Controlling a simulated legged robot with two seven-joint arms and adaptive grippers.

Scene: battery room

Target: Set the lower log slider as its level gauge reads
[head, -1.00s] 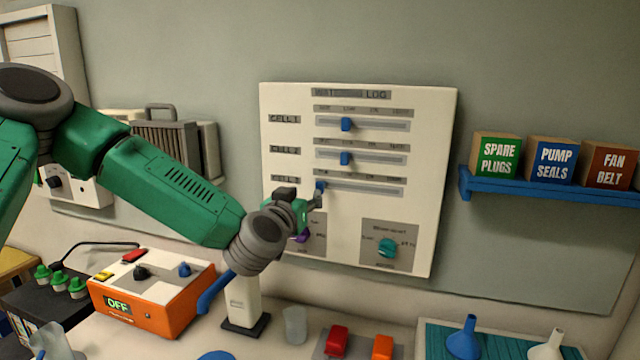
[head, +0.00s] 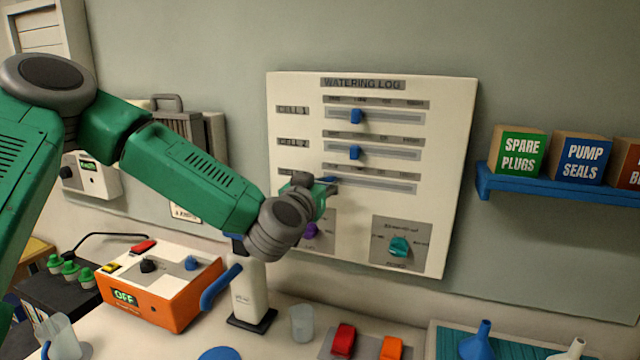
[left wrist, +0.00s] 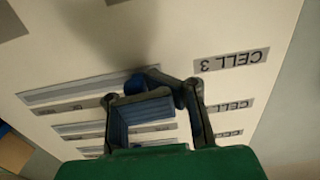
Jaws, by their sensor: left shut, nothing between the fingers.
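The watering log panel (head: 455,130) hangs on the wall with stacked slider tracks. The lower slider's blue knob (head: 331,180) is near the left end of the CELL 3 track (head: 385,186), partly hidden by my gripper. My left gripper (head: 328,189) is shut and empty, right at this knob; contact is unclear. In the left wrist view, the panel appears upside down, with the blue knob (left wrist: 153,76) just beyond the gripper's fingers (left wrist: 150,100) and the CELL 3 label (left wrist: 232,61) beside it. My right gripper is out of view. I cannot make out a level gauge.
Two upper blue knobs (head: 356,116) sit left of centre on their tracks. A teal knob (head: 399,246) and a purple knob (head: 309,230) are lower on the panel. An orange box (head: 160,290) reading OFF, a clear cup (head: 302,322) and red switch (head: 343,338) stand below.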

